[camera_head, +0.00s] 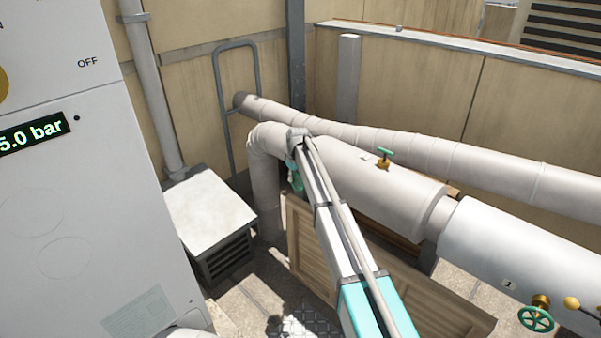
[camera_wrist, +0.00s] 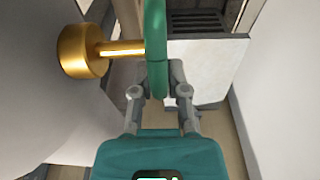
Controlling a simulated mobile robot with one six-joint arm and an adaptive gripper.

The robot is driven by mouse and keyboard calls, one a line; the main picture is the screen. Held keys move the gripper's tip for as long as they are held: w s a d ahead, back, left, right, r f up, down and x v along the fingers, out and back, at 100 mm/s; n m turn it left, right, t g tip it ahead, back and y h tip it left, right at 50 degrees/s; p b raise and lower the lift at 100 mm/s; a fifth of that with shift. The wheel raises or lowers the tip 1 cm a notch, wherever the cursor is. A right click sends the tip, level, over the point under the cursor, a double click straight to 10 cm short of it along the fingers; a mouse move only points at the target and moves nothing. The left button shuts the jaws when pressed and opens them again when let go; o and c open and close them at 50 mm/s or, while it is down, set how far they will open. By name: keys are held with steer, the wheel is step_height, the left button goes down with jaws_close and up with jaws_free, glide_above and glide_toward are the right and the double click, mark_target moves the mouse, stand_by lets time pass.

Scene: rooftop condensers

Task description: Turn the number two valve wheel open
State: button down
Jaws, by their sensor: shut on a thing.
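A green valve wheel (camera_wrist: 155,38) shows edge-on in the wrist view, on a brass stem and hub (camera_wrist: 84,50) that stands out from a pale pipe at the left. My gripper (camera_wrist: 161,80) is shut on the lower part of its rim, one finger on each side. No number plate shows beside this wheel. In the head view my arm reaches to the far end of the thick pipe, and the arm hides most of the gripper and the held wheel. Another green wheel (camera_head: 536,319) sits at the lower right near a plate (camera_head: 508,284) that seems to read 1.
A small green-handled brass valve (camera_head: 384,158) stands on the thick white pipe (camera_head: 400,187). A white cabinet (camera_head: 80,210) at the left reads 5.0 bar. A low white box (camera_head: 208,208) stands beside it. A slatted wooden panel (camera_head: 430,300) is under the pipe.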

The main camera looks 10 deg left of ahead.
steer(key=g+h, duration=0.1)
steer(key=f+g+h+b, duration=0.1)
steer(key=h, duration=0.1)
steer(key=shift+w+g+h, duration=0.15)
steer(key=shift+g+h, duration=0.15)
steer(key=shift+g, duration=0.1)
steer(key=shift+d+g+h+b, duration=0.15)
steer(key=shift+g+h+b, duration=0.55)
steer(key=shift+h+b, duration=0.1)
steer(key=shift+s+g+h, duration=0.2)
steer(key=shift+g+h, duration=0.1)
steer(key=shift+h, duration=0.1)
steer(key=shift+d, duration=0.1)
steer(key=c, duration=0.6)
jaws_free()
steer(key=shift+c, duration=0.2)
